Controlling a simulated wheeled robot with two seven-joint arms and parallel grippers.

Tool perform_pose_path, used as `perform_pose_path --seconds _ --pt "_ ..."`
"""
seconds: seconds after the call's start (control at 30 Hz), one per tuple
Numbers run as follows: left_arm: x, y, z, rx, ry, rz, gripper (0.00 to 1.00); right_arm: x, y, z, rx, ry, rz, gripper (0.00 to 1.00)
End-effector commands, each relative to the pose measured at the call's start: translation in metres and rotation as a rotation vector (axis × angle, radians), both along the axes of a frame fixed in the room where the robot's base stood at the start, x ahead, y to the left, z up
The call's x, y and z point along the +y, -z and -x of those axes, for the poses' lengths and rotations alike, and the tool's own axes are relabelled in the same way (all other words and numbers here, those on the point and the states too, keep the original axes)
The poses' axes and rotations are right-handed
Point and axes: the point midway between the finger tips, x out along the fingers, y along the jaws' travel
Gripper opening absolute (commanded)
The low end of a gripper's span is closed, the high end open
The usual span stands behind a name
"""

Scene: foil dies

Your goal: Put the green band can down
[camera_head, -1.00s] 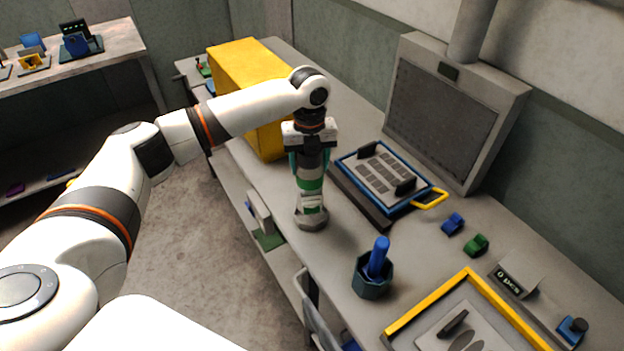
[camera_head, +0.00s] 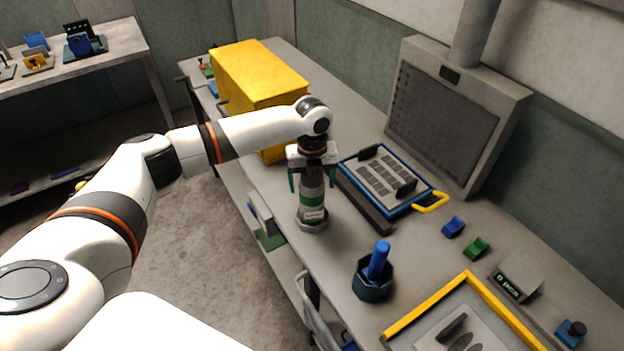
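The green band can (camera_head: 312,200) is grey with a green band and a pale label. It stands upright at the left edge of the grey bench, on a round dark grey base (camera_head: 312,226). My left gripper (camera_head: 312,185) points down over the can from above. Its two teal fingers are spread on either side of the can's upper part, with gaps showing, so it is open. My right gripper is not in view.
A yellow box (camera_head: 262,75) stands behind my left forearm. Right of the can are a blue-framed tray (camera_head: 428,190) and a dark octagonal cup (camera_head: 372,285) with a blue handle. A yellow-edged tray (camera_head: 430,308) lies nearer. Bare bench lies between can and cup.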

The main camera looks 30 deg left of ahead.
Motion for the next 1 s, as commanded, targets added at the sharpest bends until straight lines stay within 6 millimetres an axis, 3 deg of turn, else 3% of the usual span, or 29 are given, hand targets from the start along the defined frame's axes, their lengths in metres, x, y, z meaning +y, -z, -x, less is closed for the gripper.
perform_pose_path --seconds 0.37,0.8,1.0 --pt "0.000 -0.010 -0.001 -0.002 -0.001 0.000 0.81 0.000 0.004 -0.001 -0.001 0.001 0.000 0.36" --pt "0.000 -0.096 -0.001 -0.004 0.000 0.001 0.81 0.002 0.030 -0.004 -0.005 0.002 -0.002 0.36" --pt "0.000 -0.118 -0.001 -0.001 0.000 0.001 0.81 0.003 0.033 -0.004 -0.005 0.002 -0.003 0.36"
